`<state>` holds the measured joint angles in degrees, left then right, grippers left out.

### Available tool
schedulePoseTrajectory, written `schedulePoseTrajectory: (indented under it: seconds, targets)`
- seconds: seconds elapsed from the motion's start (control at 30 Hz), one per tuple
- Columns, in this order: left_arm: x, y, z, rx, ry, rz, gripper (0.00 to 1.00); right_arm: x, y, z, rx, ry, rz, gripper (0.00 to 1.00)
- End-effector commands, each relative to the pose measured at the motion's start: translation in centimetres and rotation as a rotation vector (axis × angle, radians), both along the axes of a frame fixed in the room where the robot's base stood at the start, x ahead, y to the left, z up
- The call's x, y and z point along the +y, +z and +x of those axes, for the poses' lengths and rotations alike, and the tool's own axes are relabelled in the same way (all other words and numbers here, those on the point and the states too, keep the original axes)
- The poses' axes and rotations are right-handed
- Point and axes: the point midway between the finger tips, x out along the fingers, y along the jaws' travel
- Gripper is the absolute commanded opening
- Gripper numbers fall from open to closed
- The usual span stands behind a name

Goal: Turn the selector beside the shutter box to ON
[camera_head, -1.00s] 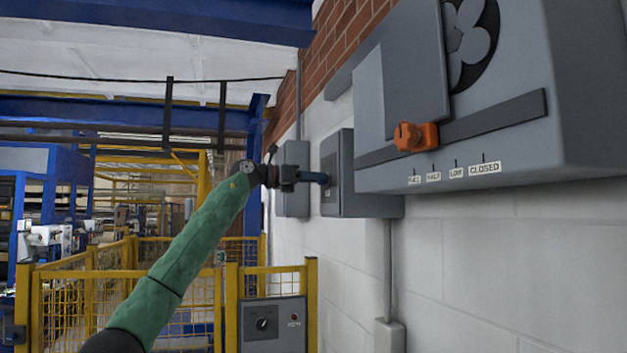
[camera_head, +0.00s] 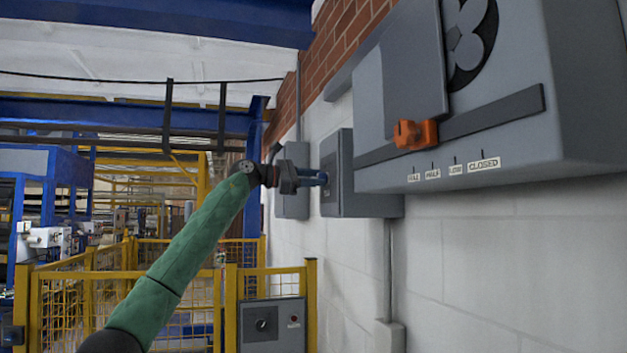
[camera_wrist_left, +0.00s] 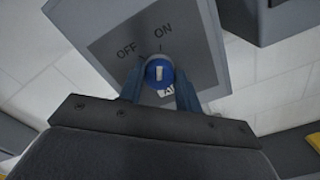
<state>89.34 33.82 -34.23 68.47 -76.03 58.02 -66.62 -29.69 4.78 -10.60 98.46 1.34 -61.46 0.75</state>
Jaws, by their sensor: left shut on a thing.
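The selector is a round blue knob (camera_wrist_left: 160,80) with a white bar, on the front of a grey box (camera_head: 352,150) on the wall. In the left wrist view the plate reads OFF and ON, each with a tick. The white bar stands nearly upright in the picture, roughly in line with the ON tick. My left gripper (camera_head: 322,179) is shut on the knob, one finger on each side. In the head view the knob is hidden by the fingers. The shutter box (camera_head: 590,130) is the larger grey box at the right. My right gripper is not in view.
An orange slider handle (camera_head: 415,134) sits on the shutter box above a row of labels. Another grey box (camera_head: 293,205) hangs behind my gripper. A yellow fence (camera_head: 90,285) and a control panel (camera_head: 272,326) stand below.

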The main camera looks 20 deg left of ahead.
Motion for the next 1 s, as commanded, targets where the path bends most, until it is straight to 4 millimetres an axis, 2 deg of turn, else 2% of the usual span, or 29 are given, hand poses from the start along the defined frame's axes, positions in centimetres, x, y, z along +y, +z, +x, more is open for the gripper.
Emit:
schedulePoseTrajectory:
  seconds: [0.63, 0.67, 0.77, 1.0]
  targets:
    - [0.05, 0.14, -0.05, -0.048, 0.001, 0.030, 0.11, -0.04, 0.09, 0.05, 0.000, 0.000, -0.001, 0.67]
    - [0.05, 0.14, -0.05, -0.048, 0.001, 0.030, 0.36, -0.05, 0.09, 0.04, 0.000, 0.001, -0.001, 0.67]
    - [0.03, 0.11, -0.04, -0.047, 0.001, 0.029, 0.55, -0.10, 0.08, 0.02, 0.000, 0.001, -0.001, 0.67]
    - [0.01, 0.04, -0.03, -0.046, 0.000, 0.031, 0.55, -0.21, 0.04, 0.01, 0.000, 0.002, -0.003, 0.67]
